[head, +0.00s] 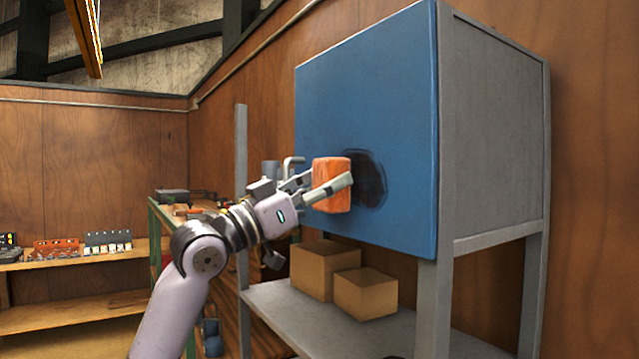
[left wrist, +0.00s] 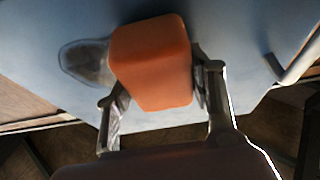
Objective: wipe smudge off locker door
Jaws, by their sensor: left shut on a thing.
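The blue locker door (head: 390,100) faces me on a grey locker and also fills much of the left wrist view (left wrist: 230,30). A dark smudge (head: 372,185) is on the door, partly hidden by an orange block-shaped sponge (head: 326,172). In the left wrist view the smudge (left wrist: 85,62) shows to the left of the sponge (left wrist: 152,62). My left gripper (head: 332,188) is shut on the sponge and holds it at the door, over the smudge's left part. I cannot tell whether the sponge touches the door. My right gripper is not in view.
A bent grey handle (head: 292,165) is at the door's left edge, close to my left gripper. Two cardboard boxes (head: 345,280) stand on the grey shelf (head: 300,318) under the locker. A wooden shelf (head: 85,258) with tools is at the far left.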

